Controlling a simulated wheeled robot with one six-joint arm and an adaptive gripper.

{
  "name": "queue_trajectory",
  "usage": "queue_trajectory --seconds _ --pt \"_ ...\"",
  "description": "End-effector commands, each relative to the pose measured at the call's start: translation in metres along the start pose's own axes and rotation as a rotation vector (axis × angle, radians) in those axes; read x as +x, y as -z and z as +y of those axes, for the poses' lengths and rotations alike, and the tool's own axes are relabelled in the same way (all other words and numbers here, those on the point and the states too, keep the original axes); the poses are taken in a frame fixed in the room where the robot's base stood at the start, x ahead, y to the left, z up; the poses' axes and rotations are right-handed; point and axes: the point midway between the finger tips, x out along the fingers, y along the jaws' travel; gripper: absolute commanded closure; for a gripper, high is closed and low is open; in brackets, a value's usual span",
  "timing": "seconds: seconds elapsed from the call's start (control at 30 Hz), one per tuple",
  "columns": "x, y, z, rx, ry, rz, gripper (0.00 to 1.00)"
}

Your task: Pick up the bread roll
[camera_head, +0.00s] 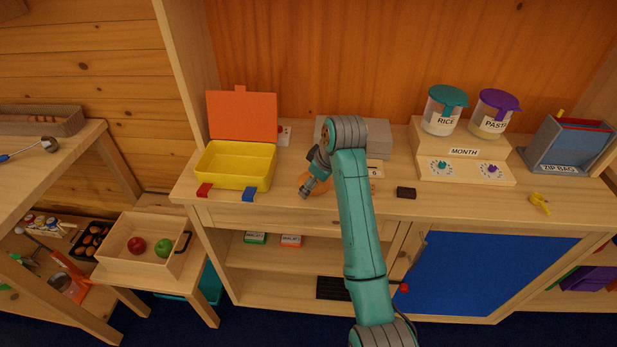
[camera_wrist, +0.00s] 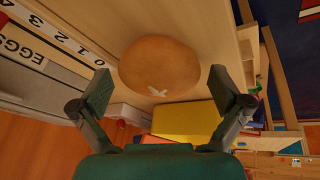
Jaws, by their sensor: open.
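The bread roll (camera_wrist: 160,66) is round and brown with a pale mark on top. In the wrist view it lies on the wooden counter, ahead of and between the two fingers of my gripper (camera_wrist: 163,95). The fingers are spread wide and nothing is held between them. In the head view my gripper (camera_head: 307,187) hangs low over the counter, and the roll (camera_head: 320,188) shows only as a brown edge behind it, mostly hidden by my arm.
A yellow box (camera_head: 236,165) with an open orange lid stands left of my gripper. A grey carton (camera_head: 375,138) lies behind my arm. The counter's front edge (camera_head: 260,207) is close to my gripper.

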Motion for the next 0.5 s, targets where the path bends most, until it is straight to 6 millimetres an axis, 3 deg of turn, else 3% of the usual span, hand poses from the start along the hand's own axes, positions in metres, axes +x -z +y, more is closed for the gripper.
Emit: queue_trajectory --seconds 0.2,0.27,0.4,0.5 --pt "0.0009 -0.0009 -0.0001 0.0 -0.001 0.001 0.0" --pt "0.0009 -0.0008 -0.0002 0.0 -0.001 0.001 0.12" --pt "0.0009 -0.0008 -0.0002 0.0 -0.001 0.001 0.47" --pt "0.0009 -0.0008 -0.0002 0.0 -0.001 0.001 0.5"
